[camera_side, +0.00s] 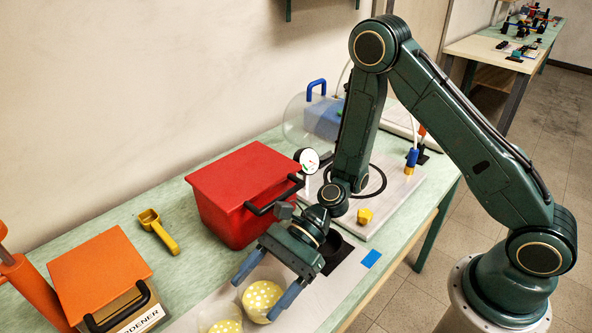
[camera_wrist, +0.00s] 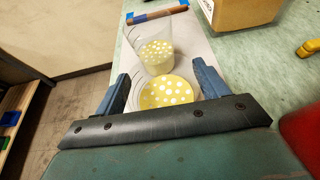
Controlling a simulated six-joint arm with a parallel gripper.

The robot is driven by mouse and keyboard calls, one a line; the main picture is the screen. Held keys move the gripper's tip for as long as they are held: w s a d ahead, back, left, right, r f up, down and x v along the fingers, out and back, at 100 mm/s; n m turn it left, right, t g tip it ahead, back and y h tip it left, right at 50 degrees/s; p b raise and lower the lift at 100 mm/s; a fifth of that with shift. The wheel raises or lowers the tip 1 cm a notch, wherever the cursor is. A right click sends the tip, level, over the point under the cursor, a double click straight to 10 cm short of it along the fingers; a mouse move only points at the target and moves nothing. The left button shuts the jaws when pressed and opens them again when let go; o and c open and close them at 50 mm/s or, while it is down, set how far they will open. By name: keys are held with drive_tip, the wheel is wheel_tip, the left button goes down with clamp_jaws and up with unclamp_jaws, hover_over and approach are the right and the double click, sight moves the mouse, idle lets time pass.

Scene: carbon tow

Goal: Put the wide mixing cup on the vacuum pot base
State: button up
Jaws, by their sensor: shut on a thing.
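The wide mixing cup (camera_side: 262,300) is clear and holds a yellow mix with white dots. My gripper (camera_side: 257,296) has its two blue fingers on either side of it and is shut on it. In the wrist view the cup (camera_wrist: 166,93) sits upright between the fingers. Whether it touches the sheet below is hard to tell. The vacuum pot base (camera_side: 402,187) is a pale plate with a black ring, at the back right beyond my gripper; my arm hides part of it. Its clear dome (camera_side: 300,118) with a blue handle stands behind.
A second clear cup (camera_side: 219,326) with dotted yellow mix stands close by; it also shows in the wrist view (camera_wrist: 157,56). A red box (camera_side: 240,195), a yellow scoop (camera_side: 158,232) and an orange-lidded hardener box (camera_side: 100,270) stand left. A gauge (camera_side: 309,158) rises near the base.

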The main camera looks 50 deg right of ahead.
drive_tip(key=shift+f, duration=0.3)
drive_tip(key=shift+f, duration=0.2)
drive_tip(key=o, duration=1)
drive_tip(key=shift+o, duration=0.2)
drive_tip(key=shift+r, duration=0.1)
drive_tip(key=shift+d+r, duration=0.1)
drive_tip(key=shift+r, duration=0.05)
drive_tip(key=v, duration=1.1)
drive_tip(key=shift+d, duration=0.4)
drive_tip(key=shift+r, duration=0.2)
